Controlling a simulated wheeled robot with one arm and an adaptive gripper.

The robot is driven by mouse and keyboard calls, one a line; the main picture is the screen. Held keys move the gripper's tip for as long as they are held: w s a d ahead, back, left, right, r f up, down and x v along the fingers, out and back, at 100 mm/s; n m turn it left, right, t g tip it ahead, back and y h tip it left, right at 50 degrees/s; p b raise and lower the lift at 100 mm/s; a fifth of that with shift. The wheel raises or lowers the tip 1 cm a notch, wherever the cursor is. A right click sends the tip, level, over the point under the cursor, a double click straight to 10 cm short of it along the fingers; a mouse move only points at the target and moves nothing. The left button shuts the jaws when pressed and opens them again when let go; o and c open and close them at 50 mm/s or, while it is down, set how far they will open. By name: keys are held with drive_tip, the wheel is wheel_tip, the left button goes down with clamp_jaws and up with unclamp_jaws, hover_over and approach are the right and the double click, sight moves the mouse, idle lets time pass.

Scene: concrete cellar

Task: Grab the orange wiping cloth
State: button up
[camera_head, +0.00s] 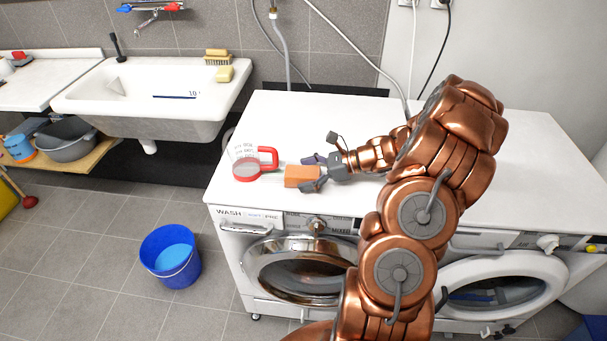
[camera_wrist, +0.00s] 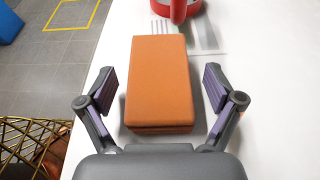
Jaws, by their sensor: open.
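The orange wiping cloth (camera_head: 302,176) is a folded, block-like orange piece lying on the white top of the washing machine (camera_head: 270,122). In the wrist view the cloth (camera_wrist: 160,82) lies lengthwise between the two fingers. My gripper (camera_head: 313,171) is open, with one finger on each side of the cloth's near part. In the wrist view my gripper (camera_wrist: 160,92) shows a visible gap between each finger and the cloth. The cloth's underside is hidden.
A red-handled measuring cup (camera_head: 255,166) stands just beyond the cloth; its red part shows in the wrist view (camera_wrist: 178,10). The machine's front edge is close by. A blue bucket (camera_head: 170,256) stands on the floor. A sink (camera_head: 150,96) holds a brush and a yellow sponge on its rim.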

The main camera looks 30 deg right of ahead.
drive_tip(key=shift+c, duration=0.4)
drive_tip(key=c, duration=1.1)
drive_tip(key=shift+o, duration=0.2)
